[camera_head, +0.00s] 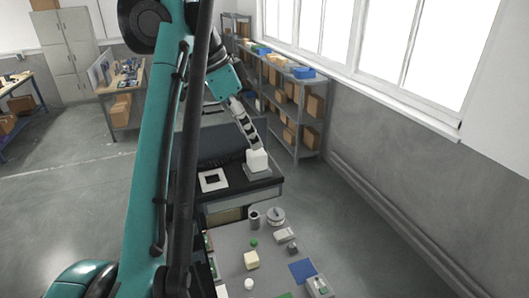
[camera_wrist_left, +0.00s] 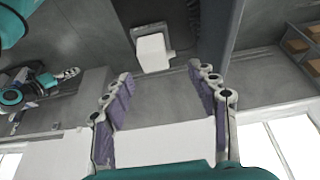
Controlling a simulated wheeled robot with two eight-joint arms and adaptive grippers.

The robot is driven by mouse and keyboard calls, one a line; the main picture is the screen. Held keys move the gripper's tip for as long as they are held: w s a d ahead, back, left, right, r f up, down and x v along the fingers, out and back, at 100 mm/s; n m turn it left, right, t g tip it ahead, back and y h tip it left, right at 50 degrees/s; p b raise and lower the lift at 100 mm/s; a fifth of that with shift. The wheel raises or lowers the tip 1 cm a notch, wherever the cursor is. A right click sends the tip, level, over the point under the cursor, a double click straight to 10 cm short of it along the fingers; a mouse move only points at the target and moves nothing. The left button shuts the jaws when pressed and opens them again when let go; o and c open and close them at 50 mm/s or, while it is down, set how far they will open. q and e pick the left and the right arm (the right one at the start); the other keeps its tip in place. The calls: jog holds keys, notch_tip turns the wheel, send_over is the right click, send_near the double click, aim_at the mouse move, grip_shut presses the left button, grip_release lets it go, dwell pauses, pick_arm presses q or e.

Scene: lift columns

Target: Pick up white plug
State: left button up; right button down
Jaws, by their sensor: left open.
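The white plug (camera_head: 257,159) is a pale block standing on a square base (camera_head: 258,173) on the dark table in the head view. In the left wrist view the white plug (camera_wrist_left: 152,52) sits on its grey square base, just past the fingertips. My left gripper (camera_head: 249,131) is just above the plug in the head view, and the arm hides part of the scene. In the left wrist view my left gripper (camera_wrist_left: 160,76) is open, with nothing between its fingers.
A white square frame (camera_head: 213,180) lies left of the plug on the dark table (camera_head: 235,184). A nearer grey table (camera_head: 232,255) holds several small objects. Shelves with boxes (camera_head: 314,105) stand at the right wall. The floor on the right is clear.

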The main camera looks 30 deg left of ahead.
aim_at(256, 152)
pick_arm(q)
jog(key=shift+s+d+f, duration=0.3)
jog(key=shift+s+f, duration=0.4)
jog(key=shift+f, duration=0.05)
jog(key=w+f, duration=0.2)
jog(key=f, duration=0.1)
jog(key=d+f, duration=0.1)
jog(key=shift+w+d+f, duration=0.1)
jog(key=shift+w+f, duration=0.1)
jog(key=shift+w, duration=0.2)
jog(key=shift+s, duration=0.45)
jog(key=shift+w, duration=0.1)
jog(key=c, duration=1.2)
